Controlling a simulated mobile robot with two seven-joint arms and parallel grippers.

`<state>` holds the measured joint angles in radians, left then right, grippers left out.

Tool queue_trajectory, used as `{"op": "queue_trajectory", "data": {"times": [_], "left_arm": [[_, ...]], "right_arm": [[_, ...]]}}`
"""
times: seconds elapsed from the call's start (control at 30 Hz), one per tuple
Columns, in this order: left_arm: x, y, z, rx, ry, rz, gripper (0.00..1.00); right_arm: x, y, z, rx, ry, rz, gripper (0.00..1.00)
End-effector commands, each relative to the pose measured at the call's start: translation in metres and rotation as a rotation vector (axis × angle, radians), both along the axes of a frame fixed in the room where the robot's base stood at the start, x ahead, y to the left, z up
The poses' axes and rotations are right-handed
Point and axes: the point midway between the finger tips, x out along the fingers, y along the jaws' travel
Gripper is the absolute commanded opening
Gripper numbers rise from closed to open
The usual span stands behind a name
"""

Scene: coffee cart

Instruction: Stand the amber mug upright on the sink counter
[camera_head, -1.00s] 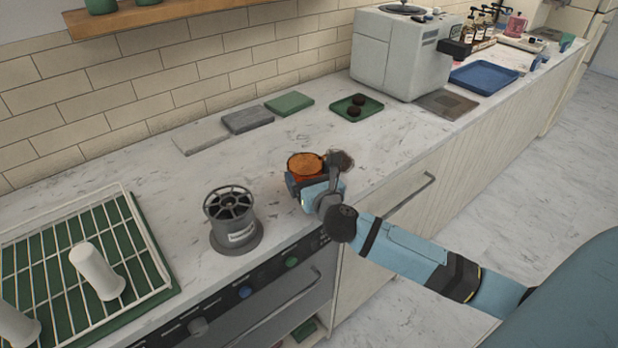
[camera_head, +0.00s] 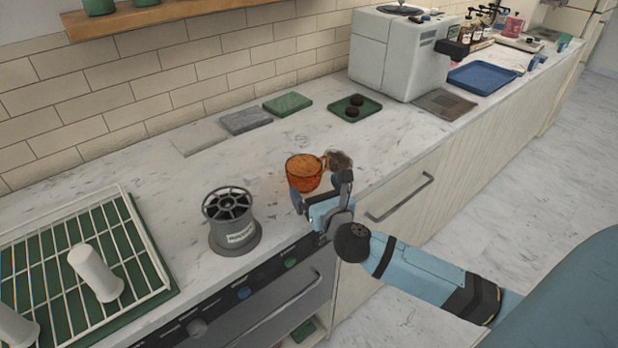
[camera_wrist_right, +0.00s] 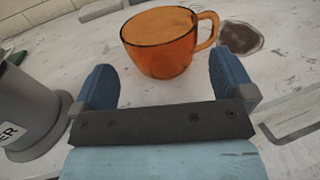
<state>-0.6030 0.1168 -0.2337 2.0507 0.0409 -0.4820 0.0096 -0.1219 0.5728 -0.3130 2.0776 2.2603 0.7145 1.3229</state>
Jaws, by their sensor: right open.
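The amber mug (camera_head: 304,172) stands upright on the marble counter (camera_head: 270,265). Its handle points to the right. In the right wrist view the mug (camera_wrist_right: 160,42) is just beyond my fingertips, with its base on the counter. My right gripper (camera_head: 322,192) is open and empty on the front side of the mug. Its blue fingers (camera_wrist_right: 165,88) are spread wide in the wrist view, with a gap between them and the mug. My left gripper is out of view.
A grey rinser labelled on its front (camera_head: 232,222) stands left of the mug. A dark stain or round patch (camera_head: 340,160) lies beside the handle. A green tray (camera_head: 355,108) is behind, and a wire drying rack (camera_head: 45,245) with white cups is at left.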

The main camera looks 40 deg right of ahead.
Motion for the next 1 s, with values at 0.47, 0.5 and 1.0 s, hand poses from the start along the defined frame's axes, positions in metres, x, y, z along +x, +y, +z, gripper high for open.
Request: {"op": "queue_trajectory", "data": {"times": [0.47,0.5,1.0], "left_arm": [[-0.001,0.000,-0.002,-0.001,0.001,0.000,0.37],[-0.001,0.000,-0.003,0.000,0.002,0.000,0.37],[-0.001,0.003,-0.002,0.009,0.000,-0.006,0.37]], "right_arm": [[-0.067,0.013,0.000,-0.019,-0.004,0.004,1.00],[-0.069,0.016,0.001,-0.054,-0.011,0.010,1.00],[-0.129,0.140,-0.075,-1.794,-0.158,0.368,1.00]]}}
